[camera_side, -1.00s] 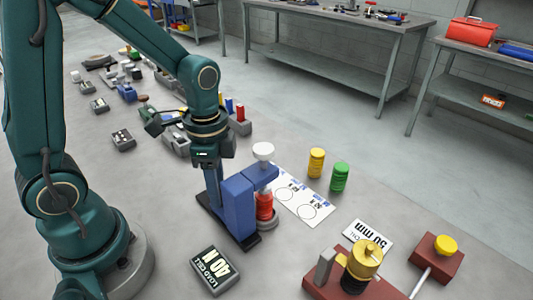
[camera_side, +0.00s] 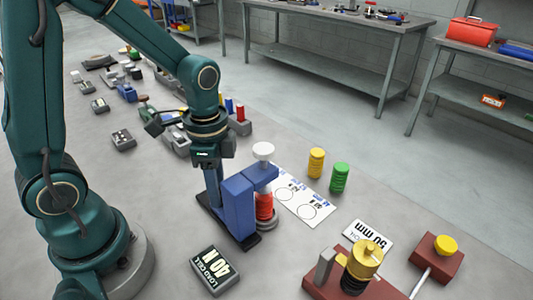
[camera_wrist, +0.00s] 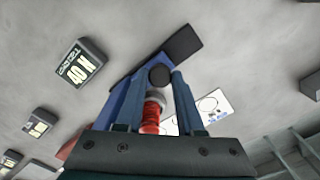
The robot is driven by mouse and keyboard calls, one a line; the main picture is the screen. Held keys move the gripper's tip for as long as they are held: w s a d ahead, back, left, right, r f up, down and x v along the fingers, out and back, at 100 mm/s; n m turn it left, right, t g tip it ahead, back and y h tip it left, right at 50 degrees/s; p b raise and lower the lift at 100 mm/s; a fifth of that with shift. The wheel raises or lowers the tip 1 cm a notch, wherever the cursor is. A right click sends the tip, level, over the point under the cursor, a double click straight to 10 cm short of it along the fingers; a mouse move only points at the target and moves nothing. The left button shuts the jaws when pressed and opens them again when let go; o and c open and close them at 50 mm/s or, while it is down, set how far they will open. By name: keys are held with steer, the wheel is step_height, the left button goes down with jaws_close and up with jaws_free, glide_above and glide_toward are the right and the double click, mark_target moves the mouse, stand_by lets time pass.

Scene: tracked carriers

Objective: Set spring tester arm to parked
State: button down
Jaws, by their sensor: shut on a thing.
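The spring tester has a blue column (camera_side: 238,208) on a black base (camera_side: 250,242). Its blue arm (camera_side: 262,172) reaches right at the top, with a white knob (camera_side: 263,150) above it. A red spring (camera_side: 264,206) stands under the arm. My gripper (camera_side: 213,190) points down at the left, behind the column, which partly hides its fingertips. In the wrist view the spring (camera_wrist: 152,115) shows between my fingers, and a dark round knob (camera_wrist: 159,75) sits between the fingertips; my gripper is shut on it. Whether this knob belongs to the arm I cannot tell.
A load cell display (camera_side: 217,270) reading 40 N lies in front. A dark red fixture (camera_side: 325,285) is at the front right; several small devices line the back left.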

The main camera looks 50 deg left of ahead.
steer(key=a, duration=1)
steer(key=shift+a, duration=0.35)
steer(key=c, duration=0.7)
jaws_free()
steer(key=shift+w, duration=0.1)
steer(key=shift+o, duration=0.8)
steer(key=shift+d, duration=0.1)
step_height(320, 180, up, 5)
steer(key=shift+r, duration=0.1)
